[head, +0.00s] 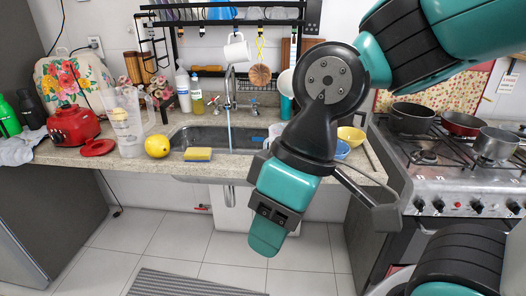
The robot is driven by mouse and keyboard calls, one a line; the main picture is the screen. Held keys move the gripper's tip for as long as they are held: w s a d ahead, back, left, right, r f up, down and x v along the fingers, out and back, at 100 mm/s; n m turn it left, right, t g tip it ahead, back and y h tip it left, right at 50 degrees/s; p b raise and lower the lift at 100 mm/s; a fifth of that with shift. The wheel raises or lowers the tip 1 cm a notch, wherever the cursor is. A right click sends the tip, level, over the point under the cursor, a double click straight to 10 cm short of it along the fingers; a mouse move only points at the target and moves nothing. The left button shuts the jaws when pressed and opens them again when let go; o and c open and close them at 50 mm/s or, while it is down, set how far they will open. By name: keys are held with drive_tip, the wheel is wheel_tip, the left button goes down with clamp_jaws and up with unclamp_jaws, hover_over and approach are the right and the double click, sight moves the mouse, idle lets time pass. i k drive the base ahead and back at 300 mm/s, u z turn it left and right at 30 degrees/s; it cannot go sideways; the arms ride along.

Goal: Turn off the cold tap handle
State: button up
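The chrome tap (230,86) stands at the back of the sink (205,135), and a stream of water (229,125) runs from its spout into the basin. Small handles show either side of the tap: the left handle (213,101) and the right handle (253,103). My gripper (325,228) hangs in the foreground, in front of the counter and right of the tap. Its two sides are spread apart with nothing between them. It touches neither handle. My arm hides part of the sink's right side.
A rack (225,22) with a hanging white mug (237,50) spans above the sink. A yellow-blue sponge (198,154), a lemon (158,146) and a clear blender jug (128,125) line the left front. The stove (450,165) with pots stands right.

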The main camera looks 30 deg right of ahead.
sight(253, 101)
drive_tip(key=z, duration=0.55)
drive_tip(key=k, duration=0.65)
drive_tip(key=i, duration=0.5)
drive_tip(key=u, duration=1.15)
drive_tip(key=i, duration=1.4)
drive_tip(key=z, duration=0.95)
drive_tip(key=i, duration=0.75)
drive_tip(key=z, duration=0.8)
